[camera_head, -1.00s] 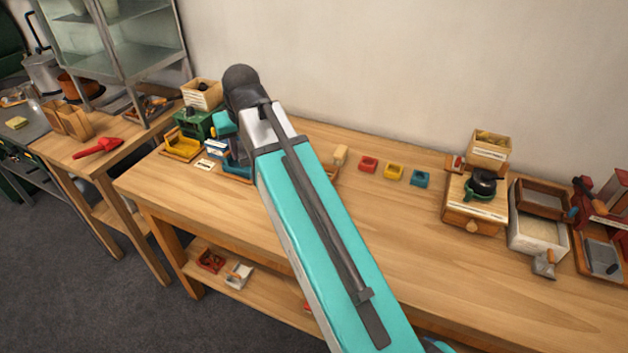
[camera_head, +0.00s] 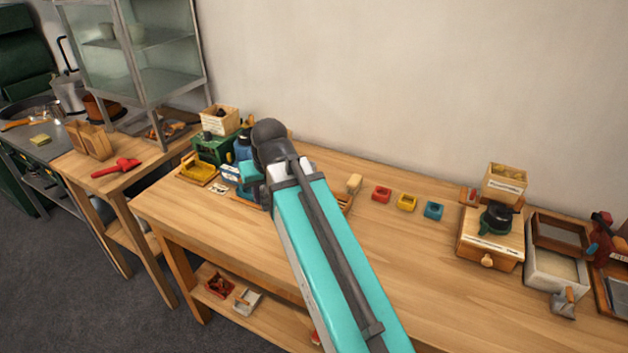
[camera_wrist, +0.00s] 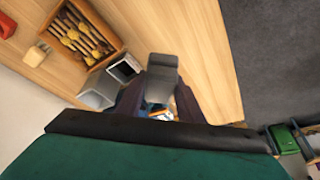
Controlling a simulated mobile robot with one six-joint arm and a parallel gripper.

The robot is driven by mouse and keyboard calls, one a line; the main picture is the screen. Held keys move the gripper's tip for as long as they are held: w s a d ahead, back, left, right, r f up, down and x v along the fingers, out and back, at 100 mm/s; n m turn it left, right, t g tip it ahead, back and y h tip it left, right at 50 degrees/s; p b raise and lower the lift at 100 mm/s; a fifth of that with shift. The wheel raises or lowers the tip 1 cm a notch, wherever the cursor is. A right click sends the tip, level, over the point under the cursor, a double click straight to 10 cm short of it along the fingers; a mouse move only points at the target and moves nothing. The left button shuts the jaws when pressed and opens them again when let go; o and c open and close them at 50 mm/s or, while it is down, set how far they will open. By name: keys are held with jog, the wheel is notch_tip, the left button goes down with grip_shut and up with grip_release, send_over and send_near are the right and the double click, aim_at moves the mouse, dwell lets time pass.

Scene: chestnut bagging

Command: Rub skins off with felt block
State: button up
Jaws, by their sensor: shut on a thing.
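In the wrist view my gripper (camera_wrist: 160,98) has its two dark fingers shut on a grey block (camera_wrist: 163,72), which looks like the felt block. It is held over the wooden table (camera_wrist: 207,45). A small blue and white patch (camera_wrist: 158,112) shows between the fingers below the block, too hidden to identify. In the head view my arm covers the gripper and the block. A blue tray (camera_head: 250,195) shows partly behind the arm. I cannot make out any chestnuts or skins beneath the block.
Red (camera_head: 381,194), yellow (camera_head: 406,202) and blue (camera_head: 433,210) small blocks stand on the table right of my arm. A wooden box of tools (camera_wrist: 70,38) lies near the gripper. A green machine (camera_head: 212,148) stands at the left. The table's front middle is clear.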

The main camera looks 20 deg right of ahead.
jog(key=shift+s+d+f, duration=0.2)
jog(key=shift+s+f, duration=0.9)
jog(key=shift+f, duration=0.15)
